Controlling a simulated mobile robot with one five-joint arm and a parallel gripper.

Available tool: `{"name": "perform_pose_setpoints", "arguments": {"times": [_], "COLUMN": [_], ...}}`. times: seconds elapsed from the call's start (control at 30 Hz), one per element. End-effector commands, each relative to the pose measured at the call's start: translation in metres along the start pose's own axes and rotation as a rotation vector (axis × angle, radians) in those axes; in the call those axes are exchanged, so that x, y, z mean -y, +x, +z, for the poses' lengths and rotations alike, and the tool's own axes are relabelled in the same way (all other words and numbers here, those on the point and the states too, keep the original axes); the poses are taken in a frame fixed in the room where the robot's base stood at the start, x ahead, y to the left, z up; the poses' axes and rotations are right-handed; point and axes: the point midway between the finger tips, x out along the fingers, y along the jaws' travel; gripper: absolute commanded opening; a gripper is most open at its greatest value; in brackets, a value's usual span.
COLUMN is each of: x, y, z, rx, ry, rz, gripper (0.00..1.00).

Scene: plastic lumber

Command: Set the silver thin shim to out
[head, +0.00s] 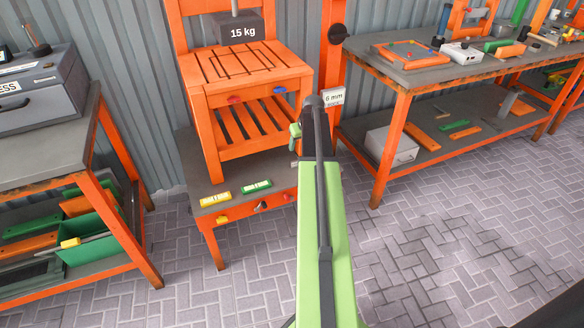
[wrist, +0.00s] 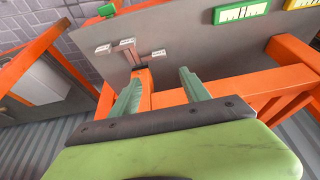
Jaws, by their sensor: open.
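My gripper (wrist: 160,84) is open, with its two green fingers apart and nothing seen held between them. In the head view my gripper (head: 296,132) is partly hidden by my arm, at the right side of the orange stand. In the wrist view several small silver-white pieces lie beyond the fingertips against the grey bench top: a left piece (wrist: 103,48), a middle piece (wrist: 127,43) and a right piece (wrist: 158,52). The middle one joins a brownish stem. I cannot tell which of them is the thin shim, or read any markings.
The orange slatted stand (head: 245,70) carries a 15 kg weight (head: 241,31). A yellow label block (head: 215,199) and a green label block (head: 257,186) lie on the low bench. An orange post (head: 333,50) and a right workbench (head: 375,72) stand close by. Paved floor is clear at right.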

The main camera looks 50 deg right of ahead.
Motion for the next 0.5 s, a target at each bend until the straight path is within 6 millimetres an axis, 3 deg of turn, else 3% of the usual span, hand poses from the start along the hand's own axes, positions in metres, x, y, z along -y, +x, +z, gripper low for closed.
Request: {"name": "perform_pose_setpoints", "arguments": {"times": [0.03,0.5], "x": [-0.001,-0.001], "y": [0.022,0.124], "z": [0.003,0.003], "rx": [0.000,0.001], "ry": [0.000,0.000], "rz": [0.000,0.000], "gripper": [0.55,0.55]}}
